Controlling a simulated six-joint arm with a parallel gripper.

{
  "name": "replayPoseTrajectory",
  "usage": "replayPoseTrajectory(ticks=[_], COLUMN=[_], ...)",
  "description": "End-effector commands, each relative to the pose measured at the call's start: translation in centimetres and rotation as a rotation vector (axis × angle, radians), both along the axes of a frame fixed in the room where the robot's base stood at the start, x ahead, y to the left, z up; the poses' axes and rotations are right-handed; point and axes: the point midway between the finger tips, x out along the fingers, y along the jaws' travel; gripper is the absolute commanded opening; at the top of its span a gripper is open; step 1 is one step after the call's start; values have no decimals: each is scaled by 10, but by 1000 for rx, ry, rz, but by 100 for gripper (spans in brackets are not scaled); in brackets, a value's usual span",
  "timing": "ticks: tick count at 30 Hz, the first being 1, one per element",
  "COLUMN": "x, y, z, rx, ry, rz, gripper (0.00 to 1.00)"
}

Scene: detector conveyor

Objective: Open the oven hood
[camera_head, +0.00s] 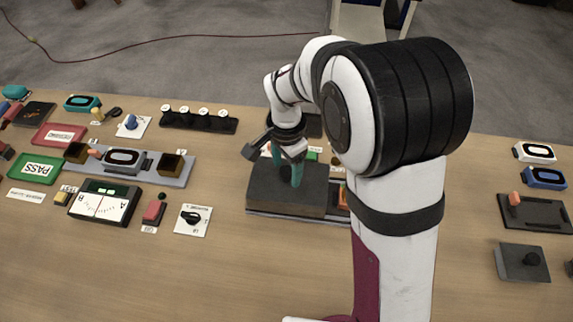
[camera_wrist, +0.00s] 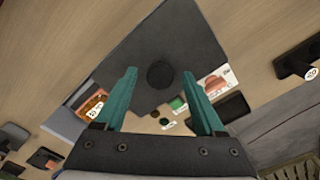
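The oven hood is a dark grey box (camera_head: 272,190) lying level on a grey base, left of my arm in the head view. In the wrist view its flat top (camera_wrist: 165,40) fills the upper middle, with a round black knob (camera_wrist: 160,74) on it. My gripper (camera_head: 288,170) has teal fingers pointing down over the hood. In the wrist view my gripper (camera_wrist: 160,73) is open, and the knob appears between the two fingertips, with gaps on both sides. Whether the fingertips are level with the knob cannot be told. The knob is hidden in the head view.
An orange part (camera_wrist: 91,105) and a green button (camera_wrist: 178,103) show beside the hood. A row of white-topped knobs on a black strip (camera_head: 198,122) stands to the left, with a meter (camera_head: 104,203) nearer.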

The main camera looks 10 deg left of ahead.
Motion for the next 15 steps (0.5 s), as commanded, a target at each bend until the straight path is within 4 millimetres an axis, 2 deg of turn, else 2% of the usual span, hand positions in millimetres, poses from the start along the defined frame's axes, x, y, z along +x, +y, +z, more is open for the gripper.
replayPoseTrajectory(ticks=[5,8,11,15], x=[0,1,1,1], y=[0,0,0,0], z=[3,16,43,91], rx=[0,1,2,3], ry=[0,-3,-5,-7], rz=[0,-1,0,0], gripper=[71,71,71,71])
